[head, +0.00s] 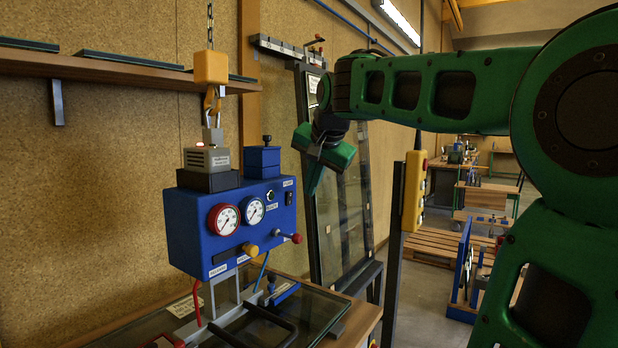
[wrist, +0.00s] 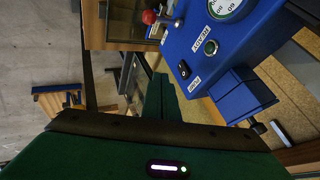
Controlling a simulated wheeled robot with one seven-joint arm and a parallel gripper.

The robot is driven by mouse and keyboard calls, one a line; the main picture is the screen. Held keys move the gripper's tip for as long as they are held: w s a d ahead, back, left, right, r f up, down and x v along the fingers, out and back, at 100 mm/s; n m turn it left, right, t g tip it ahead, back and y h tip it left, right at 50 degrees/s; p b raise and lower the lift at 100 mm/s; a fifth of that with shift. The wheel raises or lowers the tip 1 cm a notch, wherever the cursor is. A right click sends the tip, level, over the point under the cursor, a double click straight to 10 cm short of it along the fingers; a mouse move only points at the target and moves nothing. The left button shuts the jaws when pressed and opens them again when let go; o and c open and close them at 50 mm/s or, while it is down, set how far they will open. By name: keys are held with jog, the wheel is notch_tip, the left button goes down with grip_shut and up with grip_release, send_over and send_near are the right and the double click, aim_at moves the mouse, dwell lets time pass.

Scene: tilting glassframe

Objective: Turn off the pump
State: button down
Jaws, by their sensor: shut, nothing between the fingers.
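The blue vacuum control box (head: 205,252) hangs from a chain hoist at the left centre of the head view. A small black rocker switch (head: 289,198) sits on its upper right front under a label that reads as PUMP. The switch also shows in the wrist view (wrist: 184,70), with the label beside it. My gripper (head: 314,184) is to the right of the box, pointing down, apart from it. In the wrist view my gripper's green fingers (wrist: 160,92) are together and empty, left of the switch in the picture. The switch's position cannot be read clearly.
Two gauges (head: 223,219), a yellow knob (head: 250,249) and a red-tipped lever (head: 296,238) stick out on the box front. A tilted glass frame (head: 312,212) stands behind my gripper. A yellow pendant (head: 414,192) on a dark post stands to the right.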

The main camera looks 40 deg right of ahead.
aim_at(292, 201)
jog(key=w+f, duration=0.2)
jog(key=w, duration=0.3)
jog(key=shift+w+a, duration=0.35)
jog(key=shift+w+a, duration=0.1)
jog(key=shift+w, duration=0.2)
jog(key=shift+r, duration=0.1)
